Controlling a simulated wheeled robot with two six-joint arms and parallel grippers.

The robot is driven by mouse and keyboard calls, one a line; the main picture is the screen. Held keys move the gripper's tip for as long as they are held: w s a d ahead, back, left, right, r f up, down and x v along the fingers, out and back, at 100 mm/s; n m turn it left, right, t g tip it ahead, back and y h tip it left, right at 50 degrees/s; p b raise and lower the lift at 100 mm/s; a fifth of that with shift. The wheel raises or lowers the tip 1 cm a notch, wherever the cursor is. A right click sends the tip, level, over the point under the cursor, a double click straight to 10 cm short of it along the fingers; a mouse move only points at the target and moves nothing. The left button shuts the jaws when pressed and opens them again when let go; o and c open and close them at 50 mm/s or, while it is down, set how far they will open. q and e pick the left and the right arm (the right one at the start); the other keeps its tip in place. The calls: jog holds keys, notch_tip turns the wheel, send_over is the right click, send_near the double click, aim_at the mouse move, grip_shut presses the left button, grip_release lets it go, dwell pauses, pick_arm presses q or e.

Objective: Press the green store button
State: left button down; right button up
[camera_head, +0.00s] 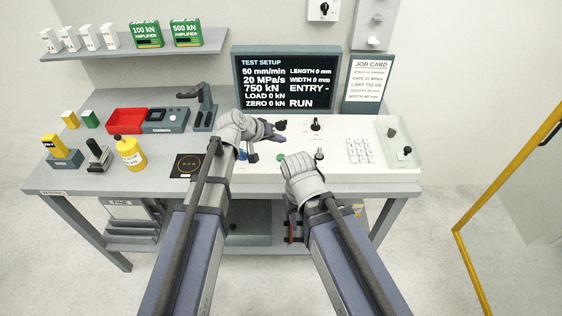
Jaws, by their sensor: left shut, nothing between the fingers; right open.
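A small green button (281,157) shows on the white control panel (340,135), just left of my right wrist; its label is too small to read. My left gripper (274,135) is shut and empty, above the panel and up and left of the green button.
Black knobs (316,123) and a keypad (365,151) are on the panel. A screen (287,80) stands behind it, reading "TEST SETUP" and "RUN". A red tray (127,121) and yellow canister (130,153) are at left. A yellow frame (500,155) stands at right.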

aim_at(279, 159)
pick_arm(q)
notch_tip(279, 159, down, 5)
jog(key=b, duration=0.4)
jog(key=shift+f, duration=0.1)
pick_arm(e)
notch_tip(279, 159, down, 5)
jog(key=shift+f, duration=0.1)
pick_arm(q)
jog(key=shift+f, duration=0.1)
dwell(1.3)
jog(key=shift+f+b, duration=0.25)
jog(key=shift+b, duration=0.15)
pick_arm(e)
jog(key=shift+f, duration=0.3)
pick_arm(q)
jog(key=shift+f+b, duration=0.5)
jog(key=shift+f, duration=0.05)
pick_arm(e)
jog(key=shift+f, duration=0.55)
pick_arm(q)
jog(key=shift+r, duration=0.1)
pick_arm(e)
jog(key=shift+r, duration=0.1)
pick_arm(q)
jog(key=shift+r+p, duration=0.9)
jog(key=shift+p, duration=0.05)
pick_arm(e)
jog(key=shift+r, duration=0.9)
